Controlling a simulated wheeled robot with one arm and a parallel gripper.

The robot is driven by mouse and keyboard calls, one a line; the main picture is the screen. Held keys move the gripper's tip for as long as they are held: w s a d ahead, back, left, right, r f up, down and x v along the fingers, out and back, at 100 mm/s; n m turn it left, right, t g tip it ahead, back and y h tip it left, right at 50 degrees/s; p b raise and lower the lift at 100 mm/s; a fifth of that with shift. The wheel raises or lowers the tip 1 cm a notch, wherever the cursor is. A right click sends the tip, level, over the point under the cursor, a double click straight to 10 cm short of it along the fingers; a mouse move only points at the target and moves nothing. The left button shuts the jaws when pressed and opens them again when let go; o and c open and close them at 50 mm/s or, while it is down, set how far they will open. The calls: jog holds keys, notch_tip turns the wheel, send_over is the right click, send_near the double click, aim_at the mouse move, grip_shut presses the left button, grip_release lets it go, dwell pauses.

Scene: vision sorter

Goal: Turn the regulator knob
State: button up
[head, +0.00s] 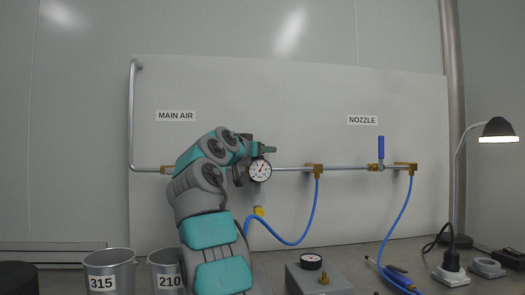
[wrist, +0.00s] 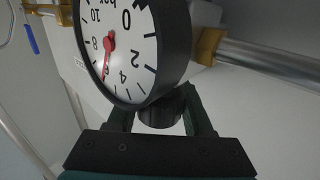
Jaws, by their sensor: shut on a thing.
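The regulator's dark round knob (wrist: 160,112) sits between the two fingers of my gripper (wrist: 158,110) in the wrist view, just beyond the pressure gauge. My gripper is shut on it. In the head view my gripper (head: 258,149) is at the regulator, just above the gauge (head: 260,170), and the knob cannot be made out there. The white gauge dial (wrist: 118,50) fills the upper left of the wrist view; its red needle points near the 6. The regulator's clear bowl (head: 258,195) hangs below, with a yellow piece at its bottom.
A pipe (head: 340,168) runs along the white panel (head: 230,90) to a blue-handled valve (head: 381,150) under the NOZZLE label. A blue hose (head: 305,225) hangs beside the regulator. Two buckets (head: 108,275) and a grey box (head: 318,280) stand on the bench below.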

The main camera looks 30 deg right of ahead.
grip_shut()
jog(key=shift+r, duration=0.15)
dwell(0.6)
jog(key=shift+a+n+t+y, duration=0.1)
jog(key=shift+n+t+y, duration=0.2)
jog(key=shift+b, duration=0.3)
